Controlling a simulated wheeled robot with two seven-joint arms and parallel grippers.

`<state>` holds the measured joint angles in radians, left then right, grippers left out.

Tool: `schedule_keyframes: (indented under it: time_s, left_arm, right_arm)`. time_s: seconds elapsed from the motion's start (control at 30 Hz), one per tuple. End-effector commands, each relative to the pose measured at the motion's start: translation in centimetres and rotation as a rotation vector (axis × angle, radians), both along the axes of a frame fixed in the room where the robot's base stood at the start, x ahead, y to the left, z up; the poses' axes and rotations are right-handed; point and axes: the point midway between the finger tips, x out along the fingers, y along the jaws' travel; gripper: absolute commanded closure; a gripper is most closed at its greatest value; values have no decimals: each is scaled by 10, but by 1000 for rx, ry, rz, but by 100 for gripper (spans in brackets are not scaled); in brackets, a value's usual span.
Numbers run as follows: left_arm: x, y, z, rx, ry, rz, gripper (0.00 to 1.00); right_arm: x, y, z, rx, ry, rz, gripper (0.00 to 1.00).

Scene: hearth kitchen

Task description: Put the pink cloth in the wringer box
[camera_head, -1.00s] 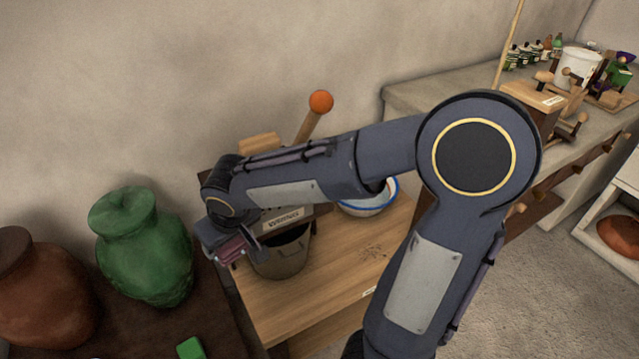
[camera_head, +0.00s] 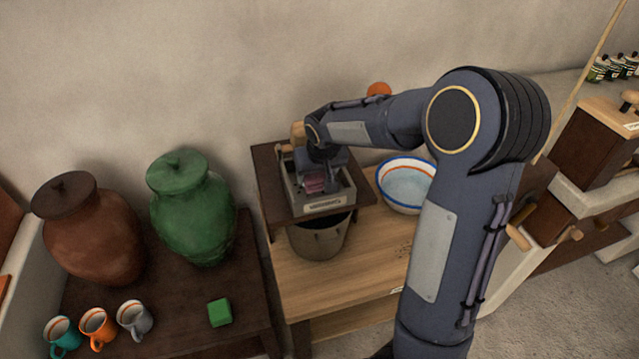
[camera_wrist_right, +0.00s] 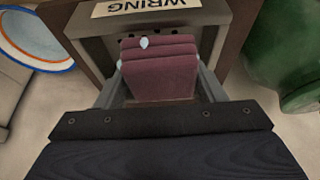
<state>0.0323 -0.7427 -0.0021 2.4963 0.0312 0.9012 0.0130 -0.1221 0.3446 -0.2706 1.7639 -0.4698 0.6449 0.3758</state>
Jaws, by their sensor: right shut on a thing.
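The pink cloth (camera_head: 315,182), folded and dark pink, is between the fingers of my right gripper (camera_head: 318,176). In the right wrist view the cloth (camera_wrist_right: 158,70) has a finger on each side, and the gripper (camera_wrist_right: 160,85) is shut on it. The wringer box (camera_head: 325,206) is a grey open-topped box with a label on its front, set on a dark stand. The cloth is within the outline of the box's opening; I cannot tell whether it touches the bottom. My arm hides part of the box. My left gripper is not in view.
A metal bucket (camera_head: 318,238) sits below the box. A blue-rimmed bowl (camera_head: 405,185) stands to its right. A green jar (camera_head: 190,215), a brown jar (camera_head: 88,235), a green block (camera_head: 219,313) and several mugs stand on the dark table at left.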

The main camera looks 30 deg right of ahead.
Motion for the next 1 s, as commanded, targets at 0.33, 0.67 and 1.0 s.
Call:
schedule_keyframes:
  time_s: [0.33,0.67,1.0]
  left_arm:
    - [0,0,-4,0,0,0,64]
    - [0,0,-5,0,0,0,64]
    - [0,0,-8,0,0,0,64]
  right_arm:
    - [10,-13,-35,1,4,2,68]
    - [10,-12,-49,2,-1,1,68]
    - [10,-12,-52,2,0,1,20]
